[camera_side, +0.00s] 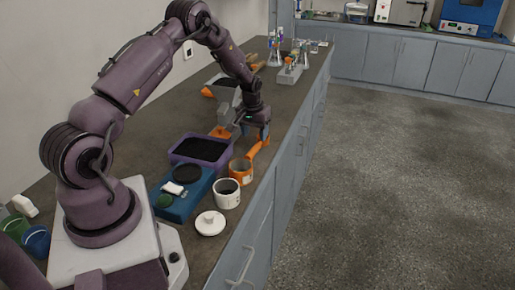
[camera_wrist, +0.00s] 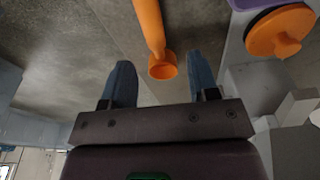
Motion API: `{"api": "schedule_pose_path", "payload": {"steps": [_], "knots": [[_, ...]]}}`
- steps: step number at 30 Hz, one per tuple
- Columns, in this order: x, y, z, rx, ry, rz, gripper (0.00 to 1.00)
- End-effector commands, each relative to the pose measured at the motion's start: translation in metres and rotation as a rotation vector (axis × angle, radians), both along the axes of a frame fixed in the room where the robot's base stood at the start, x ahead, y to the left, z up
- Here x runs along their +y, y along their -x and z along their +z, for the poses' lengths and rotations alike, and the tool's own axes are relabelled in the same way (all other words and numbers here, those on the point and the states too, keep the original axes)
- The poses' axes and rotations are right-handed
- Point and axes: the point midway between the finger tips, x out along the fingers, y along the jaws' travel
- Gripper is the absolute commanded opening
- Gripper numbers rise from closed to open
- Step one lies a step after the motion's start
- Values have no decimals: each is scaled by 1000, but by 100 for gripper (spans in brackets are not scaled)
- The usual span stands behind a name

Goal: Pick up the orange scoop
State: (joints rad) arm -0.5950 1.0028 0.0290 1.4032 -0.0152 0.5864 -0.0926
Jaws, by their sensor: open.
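The orange scoop (camera_side: 241,172) stands near the bench's front edge in the side view, its cup toward my base and its handle reaching up to my gripper. In the wrist view its orange handle (camera_wrist: 149,28) comes down from the top edge, and its round, hollow-looking end lies between my fingers. My gripper (camera_side: 263,137) points down over the handle end. In the wrist view my gripper (camera_wrist: 163,72) is open, with a gap on both sides of the handle. The scoop's cup is out of the wrist view.
A purple tray (camera_side: 172,157) of dark grains stands beside the scoop. An orange knobbed part (camera_wrist: 280,32) lies close by. A white cup (camera_side: 220,201), white lid (camera_side: 210,223) and blue device (camera_side: 170,208) stand nearer my base. Glassware stands farther back.

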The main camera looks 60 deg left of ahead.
Motion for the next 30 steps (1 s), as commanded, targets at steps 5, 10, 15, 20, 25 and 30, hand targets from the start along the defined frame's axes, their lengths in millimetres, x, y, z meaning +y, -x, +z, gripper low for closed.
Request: {"api": "schedule_pose_path", "payload": {"steps": [5, 10, 15, 20, 25, 30], "knots": [[-1, -2, -17, 2, 2, 0, 54], [-1, -6, -43, 2, 3, 1, 54], [0, -8, -53, -1, 1, 0, 54], [1, -8, -53, -1, 0, 0, 54], [1, -8, -53, -1, 1, 0, 25], [1, -8, -53, -1, 0, 0, 0]]}}
